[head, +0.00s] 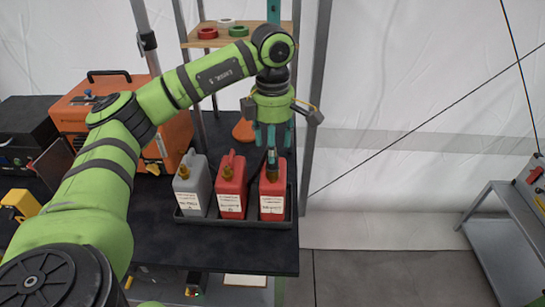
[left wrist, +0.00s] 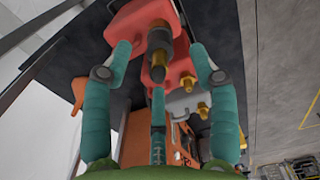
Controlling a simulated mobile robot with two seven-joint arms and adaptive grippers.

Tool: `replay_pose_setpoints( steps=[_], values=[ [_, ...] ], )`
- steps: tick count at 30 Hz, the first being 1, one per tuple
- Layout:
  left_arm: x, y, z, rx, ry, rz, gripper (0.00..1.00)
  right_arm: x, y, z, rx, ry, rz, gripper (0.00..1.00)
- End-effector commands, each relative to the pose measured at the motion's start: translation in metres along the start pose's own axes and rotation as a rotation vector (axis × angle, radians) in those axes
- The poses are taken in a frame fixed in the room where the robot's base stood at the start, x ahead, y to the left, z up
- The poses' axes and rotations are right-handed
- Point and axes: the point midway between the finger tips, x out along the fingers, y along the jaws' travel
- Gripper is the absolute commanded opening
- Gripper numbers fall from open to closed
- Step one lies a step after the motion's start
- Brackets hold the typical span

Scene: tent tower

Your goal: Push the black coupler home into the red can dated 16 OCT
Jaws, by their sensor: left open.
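Two red cans, the middle one (head: 231,196) and the right one (head: 272,203), stand upright beside a grey can (head: 190,193) in a black tray (head: 235,223). Each has a white label; the dates are too small to read. The black coupler (head: 272,157) stands at the top of the right red can; it also shows in the left wrist view (left wrist: 158,39) with a brass part (left wrist: 158,66). I cannot tell how deep it sits. My left gripper (head: 272,141) is open, pointing down just above the coupler, its teal fingers spread around it. My right gripper is not in view.
The tray lies on a dark table (head: 160,248) near its right edge. An orange case (head: 83,127) stands behind left. A shelf with tape rolls (head: 226,23) and a grey post (head: 315,100) rise behind. A grey metal cart (head: 508,240) stands far right, with clear floor between.

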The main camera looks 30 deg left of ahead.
Motion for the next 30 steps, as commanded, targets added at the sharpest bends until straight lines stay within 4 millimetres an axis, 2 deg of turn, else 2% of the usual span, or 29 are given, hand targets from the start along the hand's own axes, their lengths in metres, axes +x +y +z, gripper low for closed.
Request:
replay_pose_setpoints(
  steps=[3,10,30],
  values=[
    [-0.026,0.000,0.001,0.001,-0.003,0.004,0.59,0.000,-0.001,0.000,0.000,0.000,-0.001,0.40],
    [-0.054,0.000,0.001,0.001,-0.001,0.001,0.59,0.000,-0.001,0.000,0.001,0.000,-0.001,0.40],
    [-0.057,-0.001,0.002,0.003,-0.004,-0.002,0.59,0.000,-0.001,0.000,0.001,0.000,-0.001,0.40]
  ],
)
